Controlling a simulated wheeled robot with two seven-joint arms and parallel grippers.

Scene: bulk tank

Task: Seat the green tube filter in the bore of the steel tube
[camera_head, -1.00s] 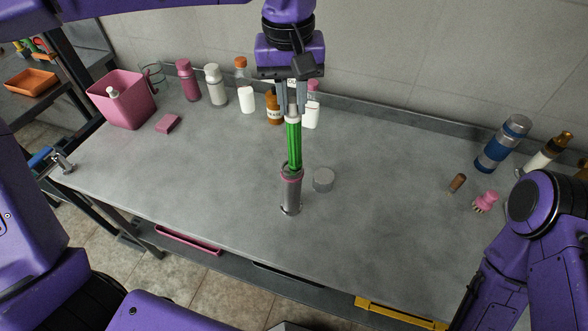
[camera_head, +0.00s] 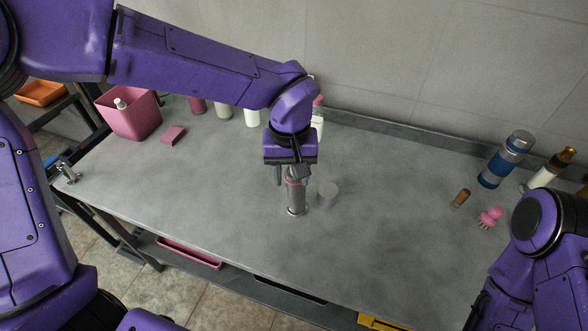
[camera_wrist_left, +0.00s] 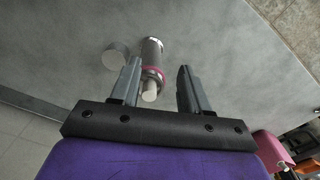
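The steel tube (camera_head: 296,200) stands upright on the grey bench, with a pink ring at its mouth. In the left wrist view the tube (camera_wrist_left: 152,52) shows between my left fingers. The pale end cap of the green tube filter (camera_wrist_left: 149,92) sticks out of the bore; none of its green body shows. My left gripper (camera_head: 292,176) is straight above the tube, fingers pointing down. In the wrist view its fingers (camera_wrist_left: 159,75) are spread, with a clear gap between the cap and the right-hand finger. My right gripper is out of view.
A grey round cap (camera_head: 328,193) lies right beside the tube. A pink bin (camera_head: 135,122) and pink block (camera_head: 173,136) are at back left, bottles behind my left arm. A blue-and-steel flask (camera_head: 507,160) and pink brush (camera_head: 490,217) are at right. The bench front is clear.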

